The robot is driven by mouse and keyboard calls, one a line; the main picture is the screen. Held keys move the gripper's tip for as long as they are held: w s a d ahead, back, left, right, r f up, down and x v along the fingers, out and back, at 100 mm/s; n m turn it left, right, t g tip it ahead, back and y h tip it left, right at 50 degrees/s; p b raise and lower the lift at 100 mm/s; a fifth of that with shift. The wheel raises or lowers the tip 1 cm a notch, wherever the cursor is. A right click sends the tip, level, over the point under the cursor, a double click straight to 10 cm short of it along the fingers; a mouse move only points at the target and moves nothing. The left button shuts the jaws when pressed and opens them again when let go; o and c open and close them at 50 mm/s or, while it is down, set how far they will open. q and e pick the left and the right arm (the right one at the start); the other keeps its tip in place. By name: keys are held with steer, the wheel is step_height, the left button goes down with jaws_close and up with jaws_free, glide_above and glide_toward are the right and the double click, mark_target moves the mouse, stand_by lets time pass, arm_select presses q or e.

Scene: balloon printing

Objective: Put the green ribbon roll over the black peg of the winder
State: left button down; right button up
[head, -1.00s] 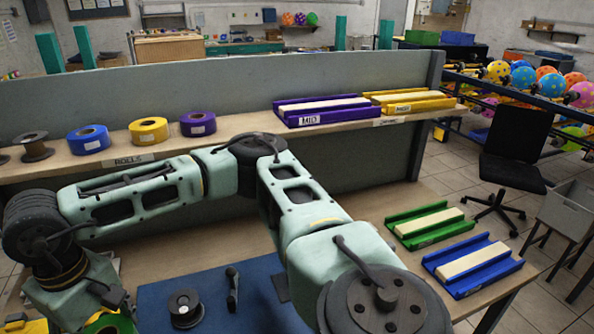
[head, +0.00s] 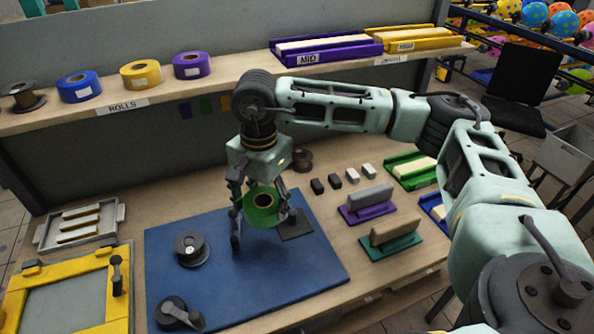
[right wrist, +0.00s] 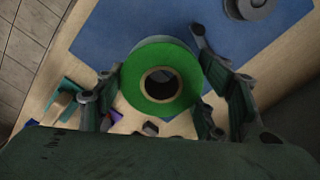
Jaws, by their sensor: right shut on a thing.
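My right gripper (head: 263,207) is shut on the green ribbon roll (head: 262,219) and holds it above the right part of the blue mat. In the right wrist view, the roll (right wrist: 186,102) sits between the two fingers, its round core hole open toward the camera. My left gripper is not in view.
A black cranked device (head: 176,313) stands at the mat's front left. A dark square plate (head: 296,226) lies right of the roll. A yellow frame (head: 118,300) and grey tray (head: 118,213) are at left.

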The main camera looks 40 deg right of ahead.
mark_target(292, 212)
steer(key=d+m, duration=0.1)
steer(key=m, duration=0.1)
steer(key=w+d+m, duration=0.1)
steer(key=m, duration=0.2)
steer(key=d+m, duration=0.1)
steer(key=m, duration=0.2)
steer(key=shift+w+p, duration=0.4)
steer(key=w+d+f+m, duration=0.2)
steer(key=d+m, duration=0.4)
steer(key=m, duration=0.9)
steer(key=shift+s+d+f+b, duration=0.1)
steer(key=shift+f+b, duration=0.95)
steer(key=shift+f, duration=0.9)
steer(key=shift+s+d+f+b, duration=0.1)
steer(key=shift+f+b, duration=0.9)
steer(key=shift+f, duration=0.95)
steer(key=shift+f+b, duration=1.35)
steer(key=shift+f, duration=0.5)
steer(key=shift+a, duration=0.1)
steer(key=o, duration=1.3)
